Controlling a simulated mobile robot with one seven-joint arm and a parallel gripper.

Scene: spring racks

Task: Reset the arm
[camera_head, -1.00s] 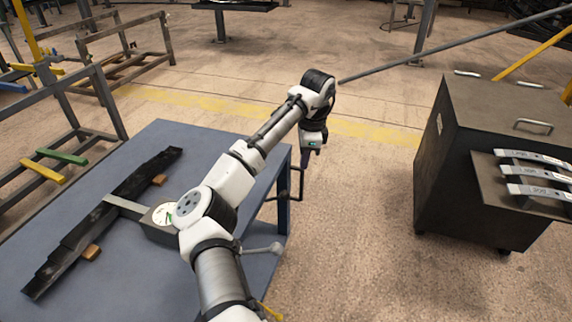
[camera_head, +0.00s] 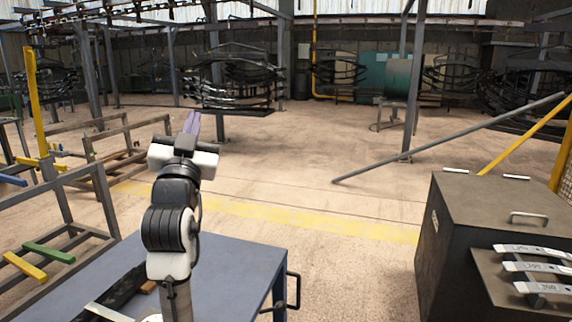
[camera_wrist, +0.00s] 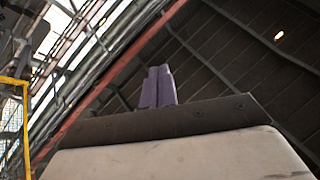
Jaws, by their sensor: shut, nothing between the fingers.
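My gripper (camera_head: 191,123) is raised above the blue table, with its purple fingers pointing up and away. In the wrist view the two purple fingers (camera_wrist: 158,87) stand side by side, closed against each other with nothing between them. My arm is folded upright in the head view and covers part of the table.
The blue table (camera_head: 235,270) is below, with a dark leaf spring (camera_head: 122,290) partly hidden by my arm. A dark cabinet (camera_head: 450,235) stands at right, bearing labelled metal strips (camera_head: 535,268). Rack frames stand at left. The floor between table and cabinet is clear.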

